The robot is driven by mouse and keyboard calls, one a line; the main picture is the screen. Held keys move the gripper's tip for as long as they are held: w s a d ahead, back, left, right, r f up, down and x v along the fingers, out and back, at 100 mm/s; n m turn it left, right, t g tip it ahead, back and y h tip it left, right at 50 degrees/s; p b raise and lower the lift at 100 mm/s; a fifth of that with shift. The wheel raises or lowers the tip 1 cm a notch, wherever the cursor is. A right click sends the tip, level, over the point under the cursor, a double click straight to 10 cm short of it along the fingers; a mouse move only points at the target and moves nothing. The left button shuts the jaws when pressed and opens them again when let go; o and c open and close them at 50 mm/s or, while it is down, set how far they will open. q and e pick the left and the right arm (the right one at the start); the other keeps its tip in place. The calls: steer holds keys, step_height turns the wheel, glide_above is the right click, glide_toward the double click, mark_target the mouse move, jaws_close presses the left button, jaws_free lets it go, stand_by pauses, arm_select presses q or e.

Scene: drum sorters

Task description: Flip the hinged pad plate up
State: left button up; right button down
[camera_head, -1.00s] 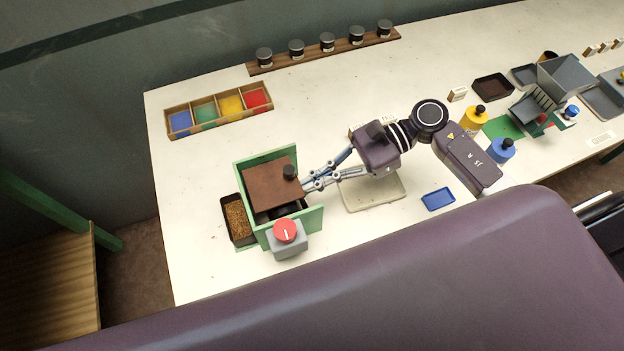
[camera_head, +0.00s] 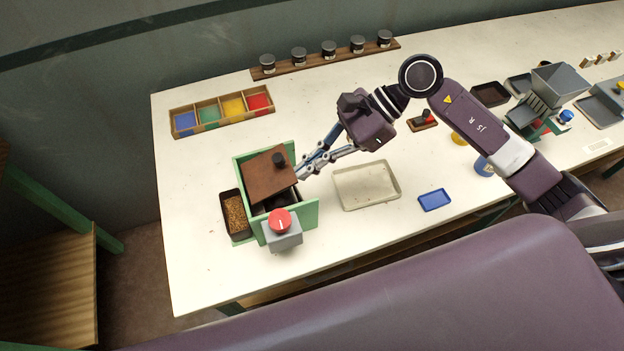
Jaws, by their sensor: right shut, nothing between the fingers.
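The brown hinged pad plate (camera_head: 265,177) with a black knob (camera_head: 279,160) sits in the green-walled drum sorter (camera_head: 305,214). The plate is tilted, with a dark gap showing under its near right edge. My right gripper (camera_head: 301,171) is shut and empty, its fingertips at the plate's right edge, below the knob. Whether the fingertips touch the plate or are under its edge I cannot tell. A grey box with a red knob (camera_head: 279,220) is on the sorter's front. My left gripper is not in view.
A dark tray of grain (camera_head: 235,214) stands left of the sorter. An empty pale tray (camera_head: 366,204) and a blue tray (camera_head: 434,200) lie to the right. A four-colour box (camera_head: 221,127) and a jar rack (camera_head: 325,60) stand behind. Table between them is clear.

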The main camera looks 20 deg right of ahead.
mark_target(283, 174)
steer(key=r+h, duration=0.1)
steer(key=a+r+h, duration=0.1)
steer(key=a+r+h+p, duration=0.1)
steer(key=r, duration=0.1)
steer(key=shift+w+h, duration=0.2)
steer(key=shift+h, duration=0.2)
steer(key=shift+a+r, duration=0.15)
steer(key=shift+a, duration=0.1)
steer(key=a+r+b, duration=0.4)
steer(key=a+b, duration=0.6)
steer(key=shift+s+a+r, duration=0.25)
steer(key=shift+s+a, duration=0.05)
steer(key=shift+s, duration=0.1)
steer(key=shift+s+a+f, duration=0.1)
steer(key=shift+s+a, duration=0.05)
